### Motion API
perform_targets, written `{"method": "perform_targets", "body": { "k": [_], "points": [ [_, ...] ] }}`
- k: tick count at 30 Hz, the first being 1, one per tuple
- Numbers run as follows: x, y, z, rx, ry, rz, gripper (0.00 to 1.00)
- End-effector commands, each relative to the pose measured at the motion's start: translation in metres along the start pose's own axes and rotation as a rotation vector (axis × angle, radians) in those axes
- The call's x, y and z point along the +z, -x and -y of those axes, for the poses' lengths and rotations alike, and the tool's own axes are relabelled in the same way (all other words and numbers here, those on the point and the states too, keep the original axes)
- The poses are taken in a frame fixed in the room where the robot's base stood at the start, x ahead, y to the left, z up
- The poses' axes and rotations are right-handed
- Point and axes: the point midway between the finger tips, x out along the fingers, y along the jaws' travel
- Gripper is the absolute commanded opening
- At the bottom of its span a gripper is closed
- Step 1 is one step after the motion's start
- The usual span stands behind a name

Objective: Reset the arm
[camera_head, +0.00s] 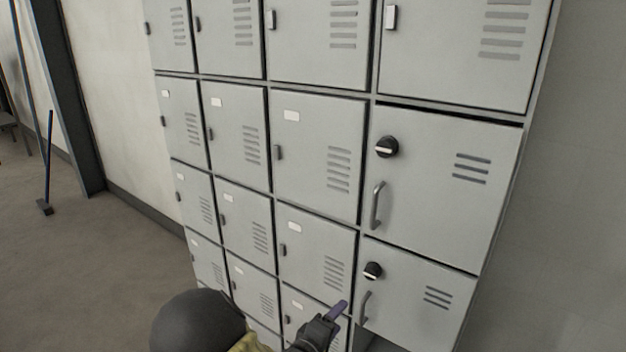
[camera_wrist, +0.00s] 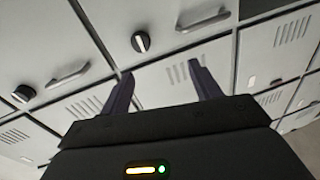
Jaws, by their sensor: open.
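My gripper (camera_head: 337,311) is low in the head view, in front of the lower lockers. In the wrist view my gripper (camera_wrist: 158,82) shows two dark purple fingers spread apart with nothing between them. Behind the fingers is the grey locker bank (camera_head: 372,97). My gripper is near the lower right locker door (camera_head: 415,300), close to its handle (camera_head: 364,308); whether it touches cannot be told. Part of my arm hides some lower doors.
Two right-hand doors carry black round knobs (camera_head: 386,147) and bar handles (camera_head: 376,205). A dark opening (camera_head: 385,338) shows below the lower one. Open floor (camera_head: 90,260) lies at left, with a broom (camera_head: 48,165) standing by a dark post (camera_head: 68,95). A plain wall is at right.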

Motion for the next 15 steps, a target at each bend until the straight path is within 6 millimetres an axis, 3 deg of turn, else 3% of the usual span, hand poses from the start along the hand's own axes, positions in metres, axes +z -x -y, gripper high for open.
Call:
{"method": "perform_targets", "body": {
  "k": [3,7,15],
  "points": [
    [0.009,-0.015,0.009,-0.202,-0.163,0.008,0.63],
    [0.018,-0.017,0.018,-0.445,-0.359,0.025,0.63],
    [0.043,0.009,0.005,-0.861,-0.679,0.120,0.63]
  ]
}}
